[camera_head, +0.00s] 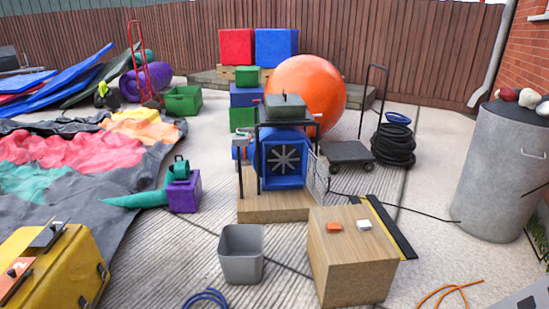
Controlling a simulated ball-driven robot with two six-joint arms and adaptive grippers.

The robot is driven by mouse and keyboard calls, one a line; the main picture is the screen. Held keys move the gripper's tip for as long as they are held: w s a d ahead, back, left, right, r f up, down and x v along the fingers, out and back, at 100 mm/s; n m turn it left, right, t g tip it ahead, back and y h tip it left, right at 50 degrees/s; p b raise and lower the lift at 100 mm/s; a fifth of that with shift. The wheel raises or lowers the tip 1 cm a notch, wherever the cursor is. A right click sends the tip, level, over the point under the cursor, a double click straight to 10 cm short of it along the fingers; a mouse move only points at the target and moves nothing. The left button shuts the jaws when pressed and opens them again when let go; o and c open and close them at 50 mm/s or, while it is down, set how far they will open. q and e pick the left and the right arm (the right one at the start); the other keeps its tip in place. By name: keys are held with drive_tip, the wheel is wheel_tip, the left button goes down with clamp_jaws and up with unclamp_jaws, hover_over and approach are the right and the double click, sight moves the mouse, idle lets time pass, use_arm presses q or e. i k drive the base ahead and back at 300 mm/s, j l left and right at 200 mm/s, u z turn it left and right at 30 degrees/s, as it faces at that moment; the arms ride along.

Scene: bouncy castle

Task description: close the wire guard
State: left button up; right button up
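The wire guard (318,178) is a thin mesh panel at the right side of the blue blower (262,162). It stands swung out from the blower's front, so the dark fan opening with its pale spokes (284,160) is uncovered. The blower sits in a black frame on a wooden base (272,207). The guard's lower part comes close to the back of a wooden box (345,265); I cannot tell whether they touch. Neither of my grippers shows in the head view.
The wooden box in front carries an orange item (334,226) and a white item (364,225). A grey bin (241,254) stands left of it. A trolley (346,152) and a black coil (393,146) stand behind right. A cable crosses the paving toward the grey drum (500,175).

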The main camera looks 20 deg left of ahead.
sight(325, 177)
drive_tip(key=i+z, duration=0.1)
drive_tip(key=z, duration=0.45)
drive_tip(key=i+j+z, duration=0.45)
drive_tip(key=j, duration=0.2)
drive_tip(key=j+z, duration=0.2)
drive_tip(key=i+j+z, duration=0.2)
drive_tip(key=j, duration=0.3)
drive_tip(key=k, duration=0.1)
